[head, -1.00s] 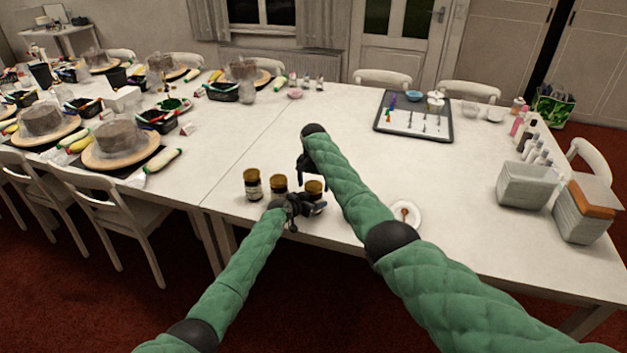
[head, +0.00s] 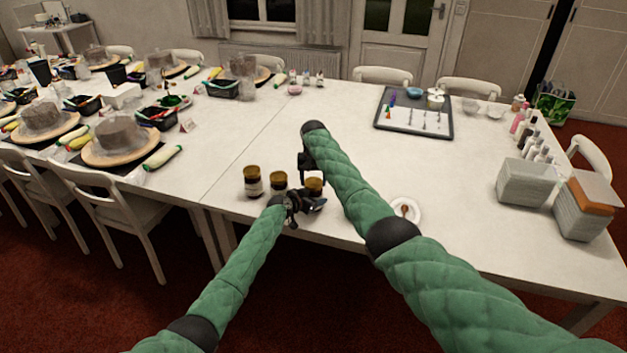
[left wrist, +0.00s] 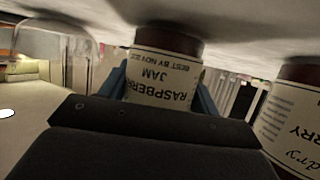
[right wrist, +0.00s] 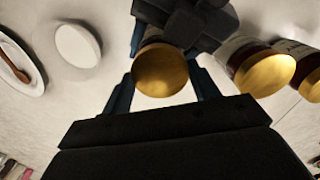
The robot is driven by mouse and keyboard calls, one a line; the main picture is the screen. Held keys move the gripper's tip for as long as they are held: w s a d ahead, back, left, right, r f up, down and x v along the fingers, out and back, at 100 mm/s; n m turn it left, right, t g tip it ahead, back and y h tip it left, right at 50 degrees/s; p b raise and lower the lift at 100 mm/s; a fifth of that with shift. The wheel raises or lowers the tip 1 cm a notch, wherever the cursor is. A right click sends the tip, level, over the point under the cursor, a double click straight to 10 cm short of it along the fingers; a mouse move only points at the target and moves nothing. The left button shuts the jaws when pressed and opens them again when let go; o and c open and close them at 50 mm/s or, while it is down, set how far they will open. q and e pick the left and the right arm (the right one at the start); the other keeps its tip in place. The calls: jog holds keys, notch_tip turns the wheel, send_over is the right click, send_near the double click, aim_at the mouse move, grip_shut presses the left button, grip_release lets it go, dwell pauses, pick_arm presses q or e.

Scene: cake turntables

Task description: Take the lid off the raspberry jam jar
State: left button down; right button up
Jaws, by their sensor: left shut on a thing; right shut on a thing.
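The raspberry jam jar (left wrist: 160,72) stands at the table's front edge, the rightmost of three jars; its label appears upside down in the left wrist view. My left gripper (head: 306,201) is shut on the jar's body, a finger on each side. The jar's gold lid (right wrist: 162,70) faces the right wrist camera and also shows in the head view (head: 314,184). My right gripper (head: 309,176) is over the jar and shut on the lid, with its fingers at the lid's two sides. Whether any gap parts lid and jar is hidden.
Two other gold-lidded jars, a middle one (head: 278,182) and a left one (head: 252,183), stand close to the left. A saucer with a spoon (head: 407,213) lies to the right. A tray (head: 413,128) is farther back. The table's middle is clear.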

jog(key=o, duration=1.1)
